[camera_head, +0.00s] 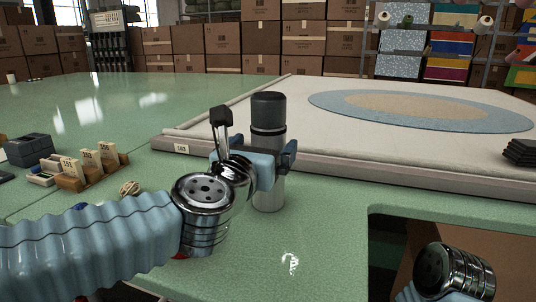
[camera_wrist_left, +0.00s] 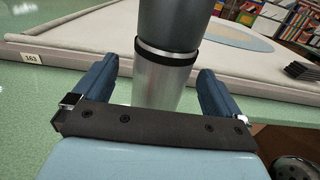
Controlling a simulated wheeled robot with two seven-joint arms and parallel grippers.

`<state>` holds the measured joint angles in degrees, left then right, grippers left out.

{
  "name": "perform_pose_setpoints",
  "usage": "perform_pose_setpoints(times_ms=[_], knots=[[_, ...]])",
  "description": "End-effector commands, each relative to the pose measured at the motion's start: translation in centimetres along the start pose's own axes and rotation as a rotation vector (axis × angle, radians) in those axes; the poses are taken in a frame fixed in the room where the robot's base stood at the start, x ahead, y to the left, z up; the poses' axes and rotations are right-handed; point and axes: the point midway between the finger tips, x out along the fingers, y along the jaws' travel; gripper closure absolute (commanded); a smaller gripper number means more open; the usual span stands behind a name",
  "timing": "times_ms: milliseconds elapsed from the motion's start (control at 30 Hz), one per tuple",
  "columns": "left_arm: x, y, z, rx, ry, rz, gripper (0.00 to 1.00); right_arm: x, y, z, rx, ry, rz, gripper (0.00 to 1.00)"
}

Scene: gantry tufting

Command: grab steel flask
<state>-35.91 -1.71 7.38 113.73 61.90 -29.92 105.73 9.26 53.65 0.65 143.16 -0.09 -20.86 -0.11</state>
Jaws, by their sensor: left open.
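The steel flask (camera_head: 268,194) stands upright on the green table, just in front of the padded frame. It has a dark cap, a dark band and a silver body. My left gripper (camera_head: 252,160) is at the flask, with its fingers on either side of the body. In the left wrist view the flask (camera_wrist_left: 166,75) rises between the two open blue fingers (camera_wrist_left: 157,92), with a gap visible on each side. The flask's base is hidden in the wrist view. My right gripper is not in view; only part of my right arm shows at the lower right.
The padded frame (camera_head: 330,173) with a round blue and tan rug (camera_head: 420,109) lies right behind the flask. Wooden card holders (camera_head: 92,172), a twine ball (camera_head: 129,188) and a dark grey box (camera_head: 28,149) are at left. A dark stack (camera_head: 520,152) sits at right. The table has a cutout at lower right.

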Motion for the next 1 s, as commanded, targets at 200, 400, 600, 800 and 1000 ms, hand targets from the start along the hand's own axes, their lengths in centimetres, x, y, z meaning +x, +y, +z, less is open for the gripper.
perform_pose_setpoints(times_ms=[200,400,600,800,1000], knots=[[3.5,-0.2,-0.1,0.001,0.002,0.0,0.01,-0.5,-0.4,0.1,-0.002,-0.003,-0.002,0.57],[4.8,-0.1,-0.2,0.001,0.001,0.0,0.01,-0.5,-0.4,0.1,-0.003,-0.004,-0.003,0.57],[4.8,-0.1,-0.2,0.0,0.001,0.0,0.07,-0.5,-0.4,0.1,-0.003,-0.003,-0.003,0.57],[4.8,-0.1,-0.2,0.0,0.001,0.0,0.38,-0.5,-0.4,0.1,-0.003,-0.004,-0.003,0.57],[4.8,-0.1,-0.2,0.0,0.001,0.0,0.68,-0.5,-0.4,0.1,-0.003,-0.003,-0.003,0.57]])
